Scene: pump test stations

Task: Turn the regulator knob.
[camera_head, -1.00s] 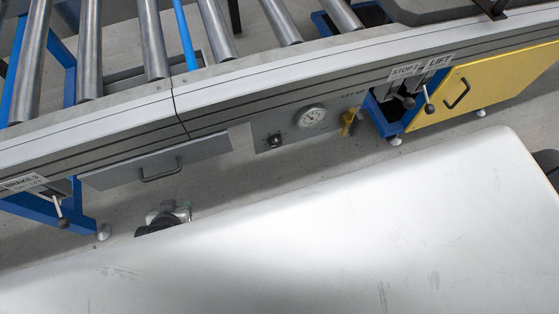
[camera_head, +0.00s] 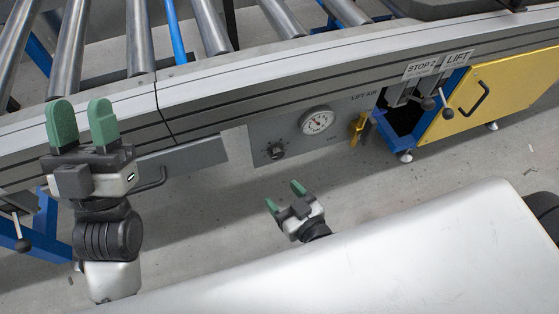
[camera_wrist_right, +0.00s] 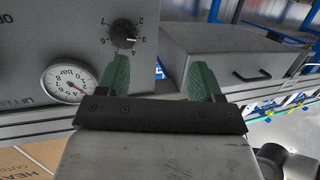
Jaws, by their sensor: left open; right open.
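The regulator knob (camera_head: 275,151) is a small black dial on the grey panel under the conveyor rail. In the right wrist view the knob (camera_wrist_right: 123,33) has a number scale around it and sits just beyond the left fingertip. A round white pressure gauge (camera_head: 317,121) is beside it; it also shows in the right wrist view (camera_wrist_right: 70,80). My right gripper (camera_head: 284,195) is open and empty, below the knob and apart from it. My left gripper (camera_head: 80,123) is open and empty, raised in front of the rail at the left.
A grey drawer (camera_head: 185,160) with a handle is left of the panel. A yellow valve handle (camera_head: 358,128) is right of the gauge. STOP 2 and LIFT levers (camera_head: 446,112) and a yellow cabinet door (camera_head: 490,95) are farther right. Rollers lie above the rail.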

